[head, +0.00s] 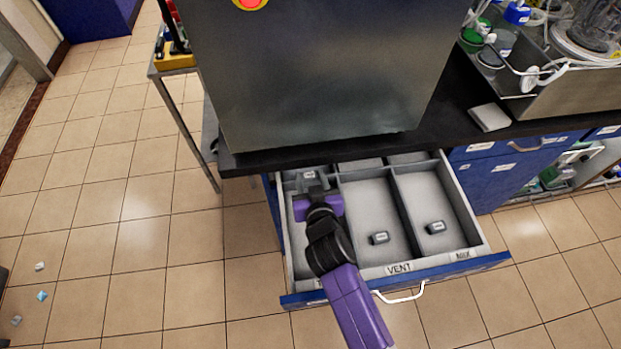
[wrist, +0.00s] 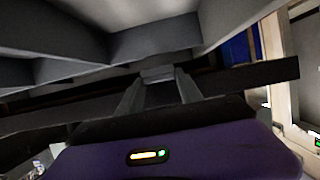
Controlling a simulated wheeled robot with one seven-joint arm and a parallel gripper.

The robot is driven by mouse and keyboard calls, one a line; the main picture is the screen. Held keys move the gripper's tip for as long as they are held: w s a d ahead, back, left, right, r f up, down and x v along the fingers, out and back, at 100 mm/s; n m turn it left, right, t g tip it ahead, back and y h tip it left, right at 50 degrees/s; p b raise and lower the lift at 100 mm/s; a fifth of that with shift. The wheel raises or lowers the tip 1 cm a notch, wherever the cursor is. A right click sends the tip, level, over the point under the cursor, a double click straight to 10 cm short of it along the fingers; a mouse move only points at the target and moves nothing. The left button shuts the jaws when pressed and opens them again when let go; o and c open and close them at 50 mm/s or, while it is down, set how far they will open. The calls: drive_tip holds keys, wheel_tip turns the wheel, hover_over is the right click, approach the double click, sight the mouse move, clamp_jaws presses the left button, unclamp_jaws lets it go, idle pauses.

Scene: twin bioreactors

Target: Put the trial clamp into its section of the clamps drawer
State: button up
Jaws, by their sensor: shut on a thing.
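The clamps drawer (head: 482,262) is pulled open under the bench, with long grey sections side by side. The front labels read VENT (head: 399,268) and MIX (head: 463,255); the left section's label is mostly hidden by my arm, with only a T showing. My gripper (head: 312,185) is over the back of the left section, shut on a small grey clamp (head: 309,174). In the wrist view the clamp (wrist: 157,74) sits between the two fingertips. Whether it touches the drawer floor I cannot tell. One grey clamp (head: 379,238) lies in VENT and another (head: 435,227) in MIX.
A large steel cabinet (head: 320,75) stands on the dark bench top (head: 445,135), whose edge overhangs the drawer's back. A steel tray (head: 575,95) with bottles and tubing is at the right. Small bits (head: 41,295) lie on the tiled floor at left.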

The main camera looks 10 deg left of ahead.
drive_tip(key=shift+f+b, duration=0.35)
drive_tip(key=shift+b, duration=0.1)
drive_tip(key=shift+f+b, duration=0.25)
drive_tip(key=shift+b, duration=0.05)
drive_tip(key=o, duration=1.3)
drive_tip(key=shift+r, duration=0.15)
